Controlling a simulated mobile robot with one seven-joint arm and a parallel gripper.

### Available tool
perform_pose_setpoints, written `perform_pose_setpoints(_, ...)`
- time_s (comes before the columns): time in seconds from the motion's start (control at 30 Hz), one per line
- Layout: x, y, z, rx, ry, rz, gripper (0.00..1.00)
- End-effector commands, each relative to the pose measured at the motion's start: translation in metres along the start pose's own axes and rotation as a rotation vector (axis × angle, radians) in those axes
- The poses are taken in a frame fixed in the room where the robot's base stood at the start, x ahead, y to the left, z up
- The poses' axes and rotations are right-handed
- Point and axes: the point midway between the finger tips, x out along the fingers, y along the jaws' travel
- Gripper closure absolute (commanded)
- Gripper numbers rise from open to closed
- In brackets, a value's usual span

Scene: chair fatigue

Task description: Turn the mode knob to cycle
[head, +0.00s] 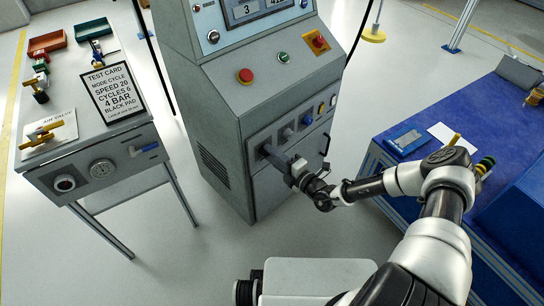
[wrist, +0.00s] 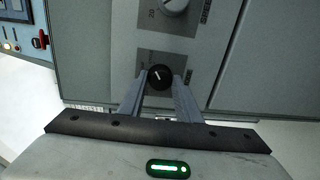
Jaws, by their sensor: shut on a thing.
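The black mode knob (wrist: 159,77) is a small round knob on a grey plate on the machine's front panel. A white pointer mark on it points to the upper left in the wrist view. My gripper (head: 268,152) reaches the left end of the panel's knob row, and its fingers are shut on the knob from both sides.
Another grey knob (wrist: 174,5) sits close beside it. The machine (head: 225,120) also carries a red stop button (head: 245,76) on its slope. A blue-topped bench (head: 390,120) is at right.

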Motion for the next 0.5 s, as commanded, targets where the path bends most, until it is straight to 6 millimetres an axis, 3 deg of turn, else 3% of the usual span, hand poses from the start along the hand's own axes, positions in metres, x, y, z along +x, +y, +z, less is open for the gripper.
perform_pose_setpoints(0.5,-0.0004,-0.0010,-0.0011,0.100,0.011,-0.005,0.92)
